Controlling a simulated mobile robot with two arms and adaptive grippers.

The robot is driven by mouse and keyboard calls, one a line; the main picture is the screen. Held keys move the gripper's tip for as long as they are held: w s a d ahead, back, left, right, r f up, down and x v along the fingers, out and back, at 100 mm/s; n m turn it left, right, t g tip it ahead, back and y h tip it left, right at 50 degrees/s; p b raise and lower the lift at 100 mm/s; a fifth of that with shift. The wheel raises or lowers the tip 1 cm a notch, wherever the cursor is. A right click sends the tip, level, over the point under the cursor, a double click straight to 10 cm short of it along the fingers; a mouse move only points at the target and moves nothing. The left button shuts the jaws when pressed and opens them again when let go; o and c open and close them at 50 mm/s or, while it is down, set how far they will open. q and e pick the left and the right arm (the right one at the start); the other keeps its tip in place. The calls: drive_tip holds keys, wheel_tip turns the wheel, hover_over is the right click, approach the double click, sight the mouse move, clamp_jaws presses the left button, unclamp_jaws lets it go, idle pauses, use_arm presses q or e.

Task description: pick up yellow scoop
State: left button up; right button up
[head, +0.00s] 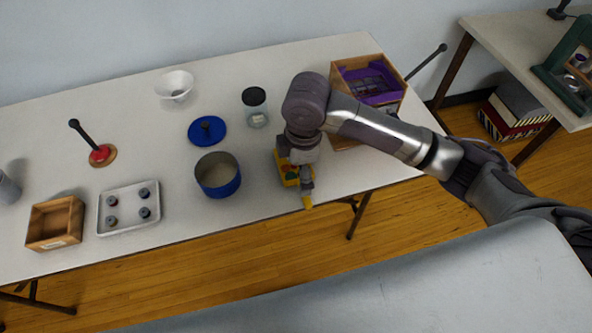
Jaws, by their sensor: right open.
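The yellow scoop (289,177) lies near the front edge of the white table, with its handle end (307,202) pointing toward the front edge. Small green and red bits show in or beside it. My right gripper (298,170) points down right over the scoop and hides much of it. The gripper is open; I cannot tell whether its fingers touch the scoop. My left gripper is not in view.
A blue round tin (218,186) stands left of the scoop, with a blue lid (207,131) and a clear jar (256,118) behind. A wooden box with purple lining (340,70) stands behind right. A metal tray (130,224) and a wooden box (40,240) sit at left.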

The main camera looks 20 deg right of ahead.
drive_tip(key=shift+h, duration=0.4)
drive_tip(key=f, duration=0.4)
drive_tip(key=w+d+f, duration=0.1)
drive_tip(key=f, duration=0.3)
drive_tip(key=d+f, duration=0.1)
drive_tip(key=f, duration=0.3)
drive_tip(key=shift+w+f+p, duration=0.15)
drive_tip(key=shift+f+p, duration=0.1)
drive_tip(key=shift+p, duration=0.15)
drive_tip(key=c, duration=1)
